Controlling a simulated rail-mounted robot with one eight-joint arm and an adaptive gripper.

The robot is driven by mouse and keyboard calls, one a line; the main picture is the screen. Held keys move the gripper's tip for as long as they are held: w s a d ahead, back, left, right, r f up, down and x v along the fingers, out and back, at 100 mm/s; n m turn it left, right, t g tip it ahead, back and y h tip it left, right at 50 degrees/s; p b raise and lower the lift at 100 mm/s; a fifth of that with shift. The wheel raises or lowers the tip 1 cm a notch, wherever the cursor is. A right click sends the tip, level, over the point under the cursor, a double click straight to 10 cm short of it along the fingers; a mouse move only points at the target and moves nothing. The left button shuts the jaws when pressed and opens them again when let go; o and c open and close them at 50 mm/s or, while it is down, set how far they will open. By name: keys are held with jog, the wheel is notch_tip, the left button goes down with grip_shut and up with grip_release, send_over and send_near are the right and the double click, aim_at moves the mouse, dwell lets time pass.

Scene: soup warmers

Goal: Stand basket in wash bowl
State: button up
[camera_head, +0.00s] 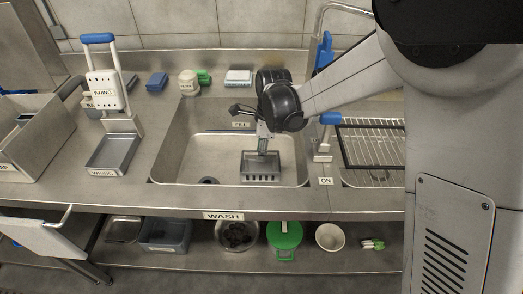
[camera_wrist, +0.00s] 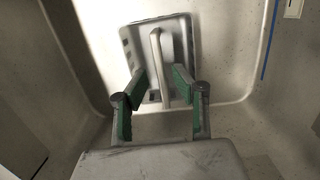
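The wash bowl (camera_head: 185,158) is a steel sink sunk into the counter, above the WASH label. The basket (camera_head: 274,174), grey with slots in its side, is inside the bowl at the front right. It looks upright, but I cannot tell for sure that its base rests flat on the bowl floor. In the wrist view the basket (camera_wrist: 181,38) shows with its upright bar handle (camera_wrist: 156,52). My gripper (camera_head: 262,148) is just above the basket. Its green-padded fingers (camera_wrist: 160,84) are apart on either side of the handle, with gaps showing.
A wire rack (camera_head: 370,148) lies further right. A WRING press (camera_head: 107,92) stands left. The bowl's left half is clear except for a dark drain (camera_head: 208,181).

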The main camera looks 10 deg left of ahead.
jog(key=shift+r, duration=0.15)
notch_tip(320, 180, up, 13)
jog(key=d+p, duration=0.1)
jog(key=p, duration=0.2)
jog(key=shift+w+d, duration=0.2)
dwell(0.4)
